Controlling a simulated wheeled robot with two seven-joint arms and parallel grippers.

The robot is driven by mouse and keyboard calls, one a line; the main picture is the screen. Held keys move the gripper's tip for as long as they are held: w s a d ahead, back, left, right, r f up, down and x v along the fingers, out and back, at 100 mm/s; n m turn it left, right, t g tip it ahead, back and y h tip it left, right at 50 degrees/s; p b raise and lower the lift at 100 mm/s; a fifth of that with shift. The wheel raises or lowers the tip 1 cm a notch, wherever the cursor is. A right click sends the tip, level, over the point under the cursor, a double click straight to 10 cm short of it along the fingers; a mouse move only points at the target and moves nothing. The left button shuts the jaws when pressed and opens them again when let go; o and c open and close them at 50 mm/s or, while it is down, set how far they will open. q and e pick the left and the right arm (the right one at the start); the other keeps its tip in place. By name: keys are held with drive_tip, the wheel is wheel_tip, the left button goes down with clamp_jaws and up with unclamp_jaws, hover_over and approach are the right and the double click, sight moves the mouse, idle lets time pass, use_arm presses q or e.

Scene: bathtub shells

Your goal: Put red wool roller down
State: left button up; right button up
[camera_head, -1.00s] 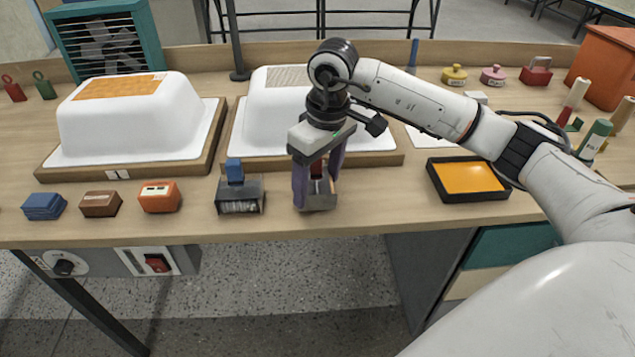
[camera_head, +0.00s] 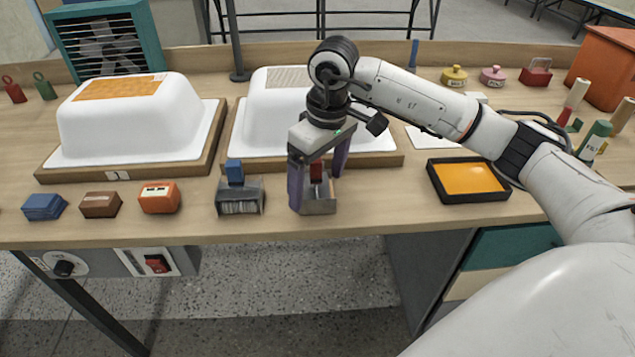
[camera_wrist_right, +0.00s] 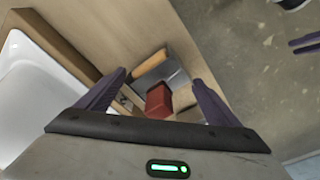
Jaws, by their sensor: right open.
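The red wool roller shows its red handle (camera_head: 316,171) in the head view, standing in a small grey metal holder (camera_head: 320,207) near the table's front edge. My right gripper (camera_head: 318,197) is open around it, with one purple finger on each side. In the right wrist view the red block (camera_wrist_right: 158,101) lies between the spread fingertips, apart from both. The roller's lower part is hidden in the holder.
Two white tub shells (camera_head: 130,120) on wooden boards stand behind. A black tray with orange content (camera_head: 468,179) is to the right. Bare table lies between the holder and the tray.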

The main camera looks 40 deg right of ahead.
sight(323, 192)
drive_tip(key=r, duration=0.3)
drive_tip(key=s+r, duration=0.1)
drive_tip(key=r, duration=0.7)
drive_tip(key=shift+s+d, duration=0.15)
drive_tip(key=shift+f, duration=0.1)
